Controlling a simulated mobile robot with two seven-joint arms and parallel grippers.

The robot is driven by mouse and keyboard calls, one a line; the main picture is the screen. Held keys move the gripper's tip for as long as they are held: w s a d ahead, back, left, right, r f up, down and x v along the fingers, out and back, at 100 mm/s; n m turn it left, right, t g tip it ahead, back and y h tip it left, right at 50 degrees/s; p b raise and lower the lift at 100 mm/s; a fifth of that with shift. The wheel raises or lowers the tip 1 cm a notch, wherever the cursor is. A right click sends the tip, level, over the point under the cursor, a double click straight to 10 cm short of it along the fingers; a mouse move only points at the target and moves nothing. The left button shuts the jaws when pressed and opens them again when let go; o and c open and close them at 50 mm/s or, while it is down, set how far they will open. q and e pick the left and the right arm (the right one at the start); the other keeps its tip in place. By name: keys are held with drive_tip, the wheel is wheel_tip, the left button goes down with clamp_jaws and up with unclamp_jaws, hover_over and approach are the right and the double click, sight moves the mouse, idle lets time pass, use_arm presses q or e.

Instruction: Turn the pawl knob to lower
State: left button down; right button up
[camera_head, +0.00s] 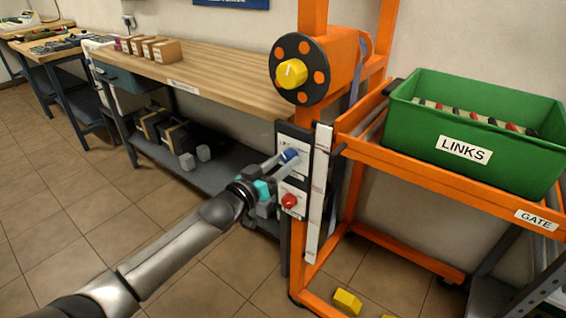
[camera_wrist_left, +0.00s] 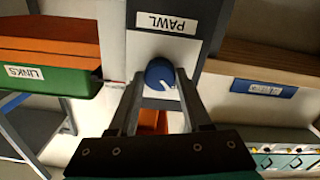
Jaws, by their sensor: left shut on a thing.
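The pawl knob is blue and shows in the head view (camera_head: 290,155) on a dark upright panel of the orange frame. The lettering around the knob is too small to read. My right gripper is not in view.
A yellow knob (camera_head: 291,74) is on the orange drum above. A green LINKS crate (camera_head: 470,150) rests on the orange rack at right. A wooden bench (camera_head: 215,75) stands behind at left.

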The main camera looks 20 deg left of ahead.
use_arm(q)
drive_tip(key=shift+m+p, duration=0.5)
drive_tip(key=shift+m, duration=0.2)
drive_tip(key=m+p, duration=0.2)
drive_tip(key=m, duration=0.2)
drive_tip(key=m+p, duration=0.1)
drive_tip(key=m, duration=0.1)
drive_tip(key=shift+m, duration=0.4)
drive_tip(key=m, duration=0.2)
drive_tip(key=shift+m+p, duration=0.35)
drive_tip(key=shift+m, duration=0.05)
drive_tip(key=m, duration=0.3)
drive_tip(key=shift+m, duration=1.9)
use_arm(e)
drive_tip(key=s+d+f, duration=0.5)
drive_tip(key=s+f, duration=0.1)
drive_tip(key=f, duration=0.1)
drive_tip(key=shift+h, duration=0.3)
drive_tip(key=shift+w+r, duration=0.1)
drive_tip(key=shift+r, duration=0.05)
